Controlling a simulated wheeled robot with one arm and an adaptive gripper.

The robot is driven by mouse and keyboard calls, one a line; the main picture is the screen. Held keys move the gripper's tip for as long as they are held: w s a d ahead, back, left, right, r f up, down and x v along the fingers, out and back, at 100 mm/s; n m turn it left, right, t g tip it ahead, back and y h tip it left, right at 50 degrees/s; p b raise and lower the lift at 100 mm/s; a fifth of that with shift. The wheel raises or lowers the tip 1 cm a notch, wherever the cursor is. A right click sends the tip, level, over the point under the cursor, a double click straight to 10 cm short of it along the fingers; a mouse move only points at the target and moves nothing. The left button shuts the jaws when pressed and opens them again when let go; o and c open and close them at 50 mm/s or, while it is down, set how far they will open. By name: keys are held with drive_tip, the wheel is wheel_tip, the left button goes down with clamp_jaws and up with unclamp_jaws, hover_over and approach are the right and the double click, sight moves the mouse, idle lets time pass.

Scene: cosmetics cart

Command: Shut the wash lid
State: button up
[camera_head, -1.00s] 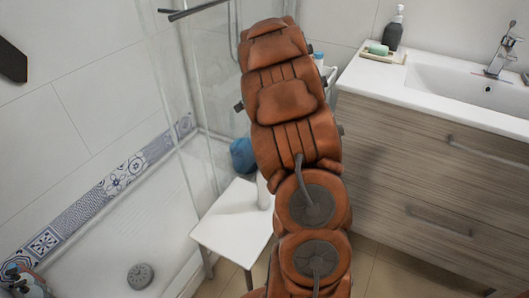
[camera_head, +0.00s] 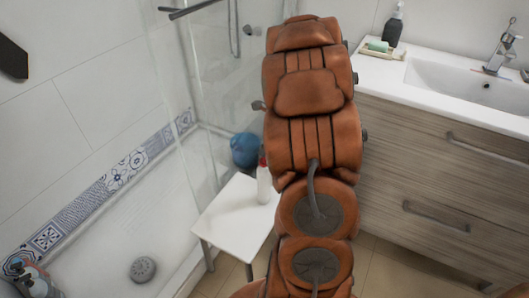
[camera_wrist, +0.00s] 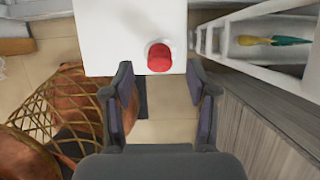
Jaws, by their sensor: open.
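A white bottle (camera_head: 264,187) with a red top (camera_head: 262,160) stands upright on the white stool (camera_head: 228,213) in the head view. In the wrist view its red lid (camera_wrist: 160,60) shows from above, close to the stool's near edge. I cannot tell whether the lid is open or shut. My gripper (camera_wrist: 160,74) is open and empty, its fingers spread to the left and right just short of the bottle in the picture. The bottle is not between the pads. In the head view my arm hides the gripper.
A white rack (camera_wrist: 285,48) holding a green and yellow item stands right of the stool. The wooden vanity (camera_head: 430,165) is to the right. A woven lattice basket (camera_wrist: 32,118) shows at left. A blue round object (camera_head: 244,150) lies behind the stool, beside the shower glass.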

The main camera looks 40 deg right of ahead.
sight(265, 157)
drive_tip(key=x, duration=0.4)
drive_tip(key=shift+f, duration=0.15)
clamp_jaws()
idle(0.4)
